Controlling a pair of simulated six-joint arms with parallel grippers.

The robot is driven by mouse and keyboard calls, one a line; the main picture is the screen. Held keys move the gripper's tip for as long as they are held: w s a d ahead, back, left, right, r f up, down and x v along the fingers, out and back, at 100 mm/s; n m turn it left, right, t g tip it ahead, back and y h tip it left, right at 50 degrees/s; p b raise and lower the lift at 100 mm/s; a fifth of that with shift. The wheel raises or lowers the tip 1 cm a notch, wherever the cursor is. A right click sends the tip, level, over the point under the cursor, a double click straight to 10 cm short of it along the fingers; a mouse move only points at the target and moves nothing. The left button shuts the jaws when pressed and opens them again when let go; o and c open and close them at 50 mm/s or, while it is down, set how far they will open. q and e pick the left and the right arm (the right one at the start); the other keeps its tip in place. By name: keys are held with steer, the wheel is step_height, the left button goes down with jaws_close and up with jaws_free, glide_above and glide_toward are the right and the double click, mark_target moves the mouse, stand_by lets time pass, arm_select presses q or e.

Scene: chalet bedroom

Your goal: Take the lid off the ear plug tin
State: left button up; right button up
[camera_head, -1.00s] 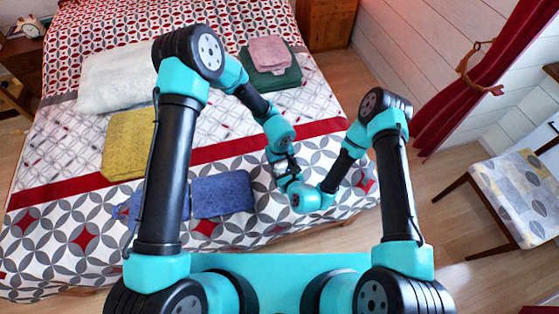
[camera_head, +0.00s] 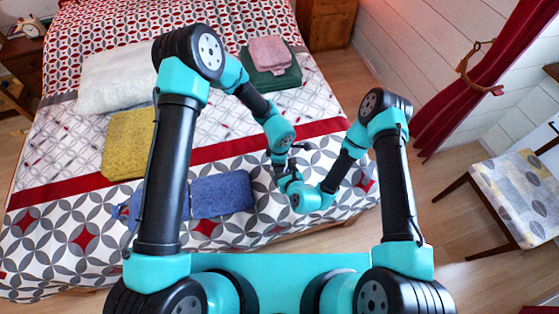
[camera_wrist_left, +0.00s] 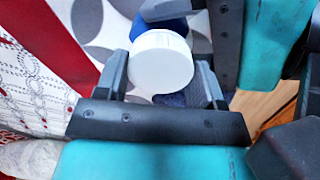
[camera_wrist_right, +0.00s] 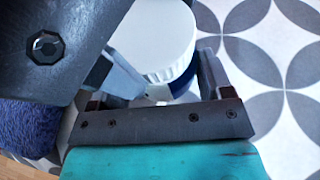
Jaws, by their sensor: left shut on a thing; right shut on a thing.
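The ear plug tin has a round white lid (camera_wrist_left: 161,62) and a blue body (camera_wrist_left: 172,25). My left gripper (camera_wrist_left: 160,78) has its fingers on either side of the white lid and is shut on it. In the right wrist view the lid (camera_wrist_right: 158,38) is above the blue body (camera_wrist_right: 186,78), and my right gripper (camera_wrist_right: 168,76) is shut on that body. The lid looks offset from the body, but I cannot tell whether they touch. In the head view both grippers meet above the bed's front right part, and the tin is mostly hidden.
The patterned bed (camera_head: 90,255) lies below. A blue cloth (camera_head: 222,194), a yellow towel (camera_head: 128,145), a white pillow (camera_head: 120,75) and stacked pink and green towels (camera_head: 270,60) lie on it. A chair (camera_head: 515,195) stands at right. Both arms are close together.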

arm_select(q)
steer(key=o, duration=1)
steer(key=shift+r, duration=2.3)
steer(key=shift+m, duration=0.3)
steer(key=shift+c, duration=0.3)
steer(key=m, duration=0.2)
steer(key=r+m, duration=0.1)
steer(key=m, duration=0.3)
steer(key=shift+r, duration=0.35)
steer(key=m, duration=0.2)
steer(key=r+m, duration=0.1)
steer(key=m, duration=0.4)
steer(key=shift+r, duration=0.35)
